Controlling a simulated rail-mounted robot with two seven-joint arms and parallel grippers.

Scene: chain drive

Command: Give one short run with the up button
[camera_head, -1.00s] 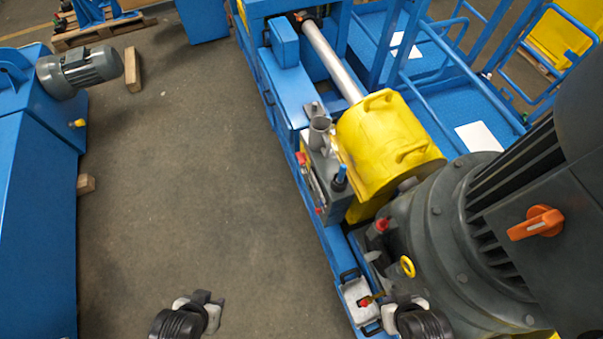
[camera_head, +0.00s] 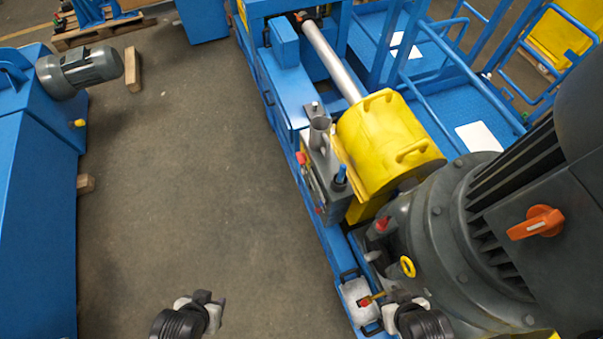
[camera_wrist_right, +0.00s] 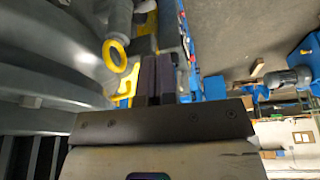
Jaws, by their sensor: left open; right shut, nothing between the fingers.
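A small pale control box (camera_head: 355,292) with a red part on its face sits at the blue frame's edge, at the lower middle of the head view. I cannot make out which button is the up button. My right gripper (camera_head: 386,298) is right beside this box and partly covers its right side. In the right wrist view its dark fingers (camera_wrist_right: 158,80) are together with nothing between them. I cannot tell whether they touch the box. My left gripper (camera_head: 208,296) is open and empty over the bare floor, at the bottom of the head view.
A large grey motor (camera_head: 440,230) with an orange switch (camera_head: 536,222) fills the right. A yellow ring (camera_head: 407,267) stands close to my right gripper and also shows in the wrist view (camera_wrist_right: 115,55). A yellow guard (camera_head: 385,140) lies beyond.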

